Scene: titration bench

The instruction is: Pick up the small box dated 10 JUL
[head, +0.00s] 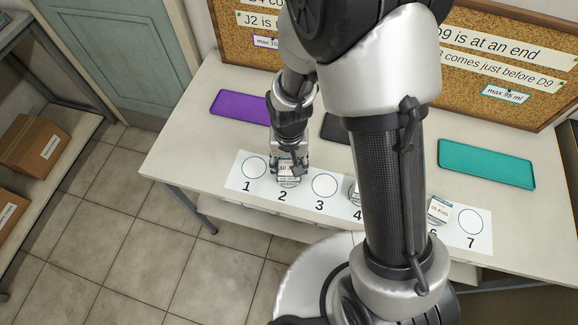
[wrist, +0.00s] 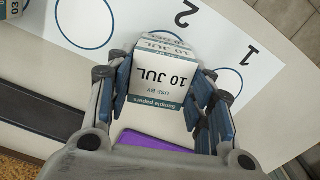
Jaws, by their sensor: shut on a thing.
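The small box dated 10 JUL (wrist: 162,72) is white with a dark teal band reading "Sample papers" and "USE BY". In the wrist view it sits between the two blue-padded fingers of my gripper (wrist: 163,100), which is shut on it. In the head view the box (head: 288,174) is at place 2 of the numbered strip, under my gripper (head: 289,165). I cannot tell whether it still touches the strip.
The white numbered strip (head: 262,190) has circles 1, 3 and 7 empty. Another small box (head: 438,209) stands near place 6, and one near 4 (head: 354,191) is partly hidden by my arm. A purple tray (head: 240,106) and a teal tray (head: 486,163) lie behind.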

